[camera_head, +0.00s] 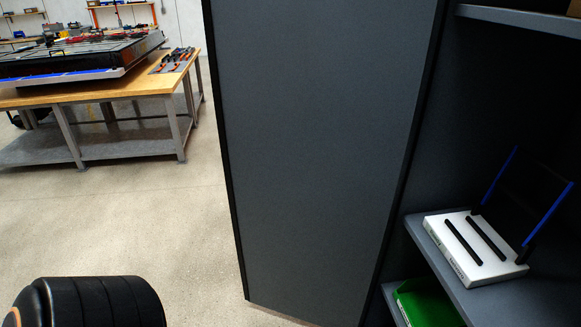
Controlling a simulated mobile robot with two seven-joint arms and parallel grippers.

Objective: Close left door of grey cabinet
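The grey cabinet's left door (325,150) stands open in the middle of the view, a tall dark grey panel with black edges. Its right edge meets the cabinet body, and its left edge stands out over the floor. The open cabinet interior with its shelves (535,308) shows to the right of the door. Part of a black arm of mine shows at the bottom left, apart from the door in the picture. Neither gripper is in view.
A white box (475,250) with black and blue parts rests on the middle shelf, and a green bin (428,305) sits below. A wooden-topped workbench (130,85) with a large battery pack (75,55) stands at the back left. The floor (150,225) left of the door is clear.

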